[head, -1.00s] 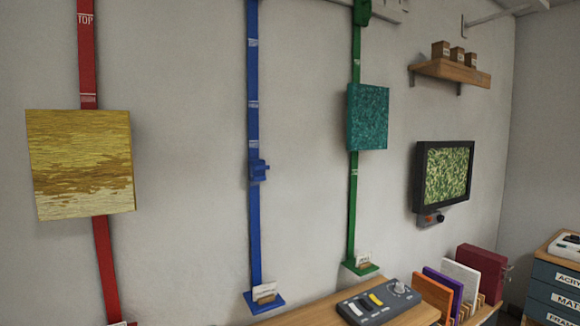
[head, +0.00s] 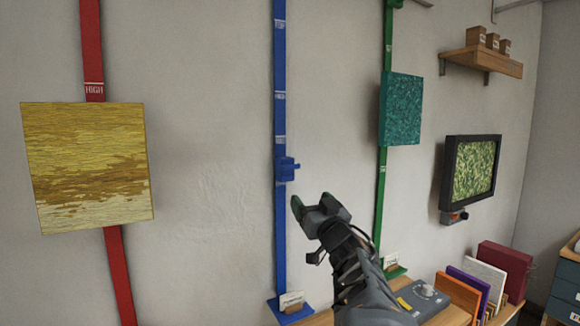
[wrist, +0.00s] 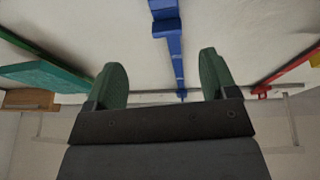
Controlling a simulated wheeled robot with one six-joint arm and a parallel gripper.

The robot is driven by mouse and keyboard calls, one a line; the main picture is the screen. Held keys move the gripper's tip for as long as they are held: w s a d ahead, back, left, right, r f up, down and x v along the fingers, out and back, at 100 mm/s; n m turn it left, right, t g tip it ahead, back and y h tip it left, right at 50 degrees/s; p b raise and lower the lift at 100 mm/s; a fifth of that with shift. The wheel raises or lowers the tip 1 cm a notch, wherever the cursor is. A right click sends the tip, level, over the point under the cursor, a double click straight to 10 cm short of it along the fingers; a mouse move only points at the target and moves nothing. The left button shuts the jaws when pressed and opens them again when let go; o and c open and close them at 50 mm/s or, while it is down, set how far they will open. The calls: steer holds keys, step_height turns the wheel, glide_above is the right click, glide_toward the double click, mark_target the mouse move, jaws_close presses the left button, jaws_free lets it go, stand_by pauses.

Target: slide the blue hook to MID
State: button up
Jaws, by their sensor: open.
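The lettering on these marks is too small to read. My gripper (head: 311,204) is open and empty, below and to the right of the hook in the head view, apart from it. In the wrist view, the two green fingers are spread wide, with the blue rail (wrist: 178,62) showing between and beyond them. A wider blue part, probably the hook, is at the top there.
A red rail (head: 117,265) with a yellow painting (head: 87,165) is on the left. A green rail (head: 381,180) with a teal panel (head: 401,108) is close on the right. A wooden desk with a grey control box (head: 422,297) stands below.

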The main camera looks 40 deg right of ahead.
mark_target(291, 165)
steer(key=shift+n+t+y, duration=0.6)
steer(key=shift+n+y, duration=0.1)
steer(key=shift+y, duration=0.2)
steer(key=p+x, duration=0.1)
steer(key=x, duration=0.3)
steer(key=r+p+x, duration=0.1)
steer(key=p+x, duration=0.1)
steer(key=x, duration=0.3)
steer(key=p+x, duration=0.1)
steer(key=x, duration=0.3)
steer(key=shift+d+r, duration=0.2)
steer(key=shift+r, duration=0.15)
steer(key=shift+c, duration=0.4)
